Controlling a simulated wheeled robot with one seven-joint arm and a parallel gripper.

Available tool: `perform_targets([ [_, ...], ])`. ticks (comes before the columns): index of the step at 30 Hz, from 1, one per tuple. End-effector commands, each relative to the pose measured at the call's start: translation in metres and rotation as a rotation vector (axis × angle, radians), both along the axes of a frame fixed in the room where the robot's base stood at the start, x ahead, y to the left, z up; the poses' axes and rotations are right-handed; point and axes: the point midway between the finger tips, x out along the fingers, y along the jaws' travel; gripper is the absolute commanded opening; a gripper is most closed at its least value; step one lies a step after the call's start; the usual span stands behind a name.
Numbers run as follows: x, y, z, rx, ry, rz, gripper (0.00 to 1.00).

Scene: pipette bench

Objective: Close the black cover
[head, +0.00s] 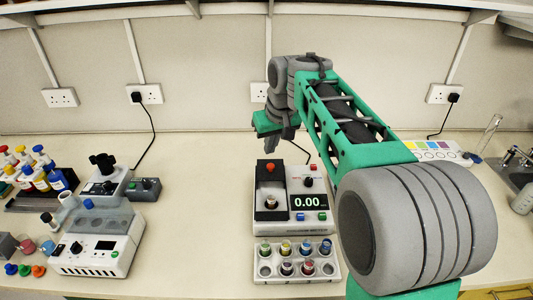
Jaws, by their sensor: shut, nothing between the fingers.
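The black cover (260,176) with a red spot on it is at the back left of a white meter (264,226) in the middle of the bench. It looks raised, standing behind the meter's well. A vial (271,203) sits in that well, its top showing. The meter's display (308,202) reads 0.00. My gripper (289,137) points down above and behind the meter, near the cover's top edge and slightly to its right. It is shut and empty. I cannot tell whether it touches the cover; it appears apart.
A white rack (296,279) of several capped vials stands in front of the meter. Bench between the left devices and meter is clear.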

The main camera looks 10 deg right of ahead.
Motion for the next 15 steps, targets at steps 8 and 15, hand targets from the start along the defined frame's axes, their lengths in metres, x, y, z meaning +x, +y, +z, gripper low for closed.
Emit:
perform_targets([
  [8,0.082,-0.009,-0.003,-0.013,-0.007,0.077,0.00],
  [15,0.093,-0.004,-0.030,-0.012,-0.006,0.083,0.00],
])
